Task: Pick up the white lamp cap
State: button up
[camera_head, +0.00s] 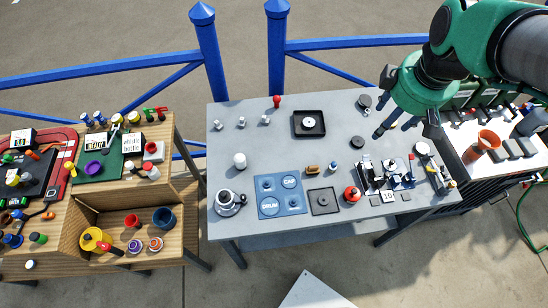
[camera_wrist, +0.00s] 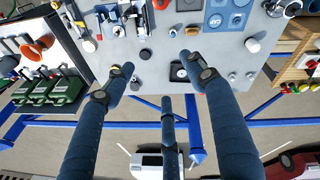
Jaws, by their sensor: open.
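A short white cylinder with a rounded top (camera_head: 240,160), which looks like the white lamp cap, stands upright on the left part of the grey table (camera_head: 285,225). It also shows in the wrist view (camera_wrist: 252,45), at upper right beyond my fingers. My gripper (camera_head: 406,128) is above the right part of the table, well to the right of the cap. In the wrist view my gripper (camera_wrist: 156,66) has its fingers spread, with nothing held between them. The cap is fully visible and apart from my fingers.
A blue tray marked CAP and DRUM (camera_head: 281,208) lies right of the cap, with a white-and-black round device (camera_head: 229,203) in front. A black square tray (camera_head: 309,136) holds a white disc. Small fittings stand behind. Clutter crowds the table's right end; the middle is fairly clear.

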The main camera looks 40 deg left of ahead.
jog(key=a+f+n+g, duration=0.1)
jog(key=a+f+n, duration=0.4)
jog(key=a, duration=0.6)
jog(key=n+g+h+p, duration=0.1)
jog(key=n+g+h, duration=0.1)
jog(key=n, duration=1.2)
send_over(239, 156)
notch_tip(239, 156, down, 19)
jog(key=shift+d+f, duration=0.1)
jog(key=shift+f, duration=4.1)
jog(key=shift+f+b, duration=0.6)
jog(key=shift+f, duration=2)
